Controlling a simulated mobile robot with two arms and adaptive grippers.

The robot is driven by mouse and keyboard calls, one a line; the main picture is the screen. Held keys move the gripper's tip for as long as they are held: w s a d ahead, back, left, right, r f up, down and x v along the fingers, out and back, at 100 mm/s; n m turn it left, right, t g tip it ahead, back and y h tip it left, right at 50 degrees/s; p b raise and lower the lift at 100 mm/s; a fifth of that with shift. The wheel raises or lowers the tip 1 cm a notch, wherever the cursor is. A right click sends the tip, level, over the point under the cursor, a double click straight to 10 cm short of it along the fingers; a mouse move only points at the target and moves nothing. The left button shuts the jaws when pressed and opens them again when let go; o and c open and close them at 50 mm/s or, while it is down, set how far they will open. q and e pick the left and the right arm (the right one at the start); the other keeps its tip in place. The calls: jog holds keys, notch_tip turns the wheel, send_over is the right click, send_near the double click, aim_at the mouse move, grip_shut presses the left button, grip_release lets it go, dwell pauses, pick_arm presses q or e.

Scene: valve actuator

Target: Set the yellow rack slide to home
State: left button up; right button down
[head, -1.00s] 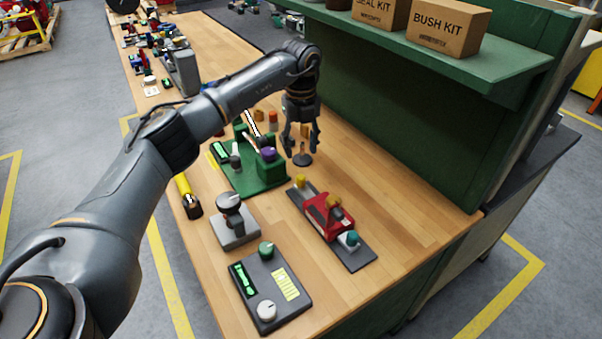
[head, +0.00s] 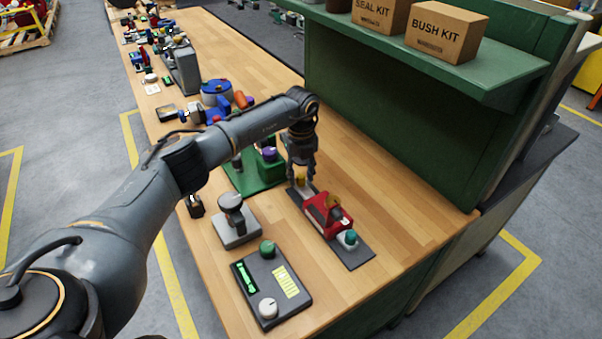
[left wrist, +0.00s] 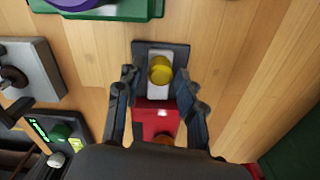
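The yellow rack slide shows as a yellow knob (head: 301,173) on a pale slide at the far end of a dark base plate (head: 355,257). A red housing (head: 326,214) sits on the plate, with a teal knob (head: 348,238) at its near end. My left gripper (head: 302,181) points down over the yellow knob. In the left wrist view the yellow knob (left wrist: 160,70) lies between the spread fingers (left wrist: 157,78), with a gap on each side. I cannot tell the fingertips' exact height. The right gripper is not in view.
A grey block with a dark knob (head: 232,220) and a black panel with a green display (head: 270,287) stand left of the rack unit. A green fixture (head: 262,172) is partly behind my arm. Bare wood lies to the right, before the green shelf unit (head: 395,120).

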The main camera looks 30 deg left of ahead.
aim_at(309, 193)
pick_arm(q)
grip_shut()
jog(key=shift+s+d+r+p, duration=0.1)
jog(key=shift+s+d+p, duration=0.25)
jog(key=shift+d+p, duration=0.2)
jog(key=shift+s+d+r+p, duration=0.1)
jog(key=shift+s+d+p, duration=0.3)
jog(key=shift+d, duration=0.25)
jog(key=shift+s+d+f, duration=0.1)
jog(key=shift+s+d, duration=0.05)
jog(key=shift+d, duration=0.2)
jog(key=shift+d+f, duration=0.1)
jog(key=shift+d, duration=0.05)
jog(key=shift+o, duration=2.1)
grip_release()
jog(key=shift+s, duration=0.1)
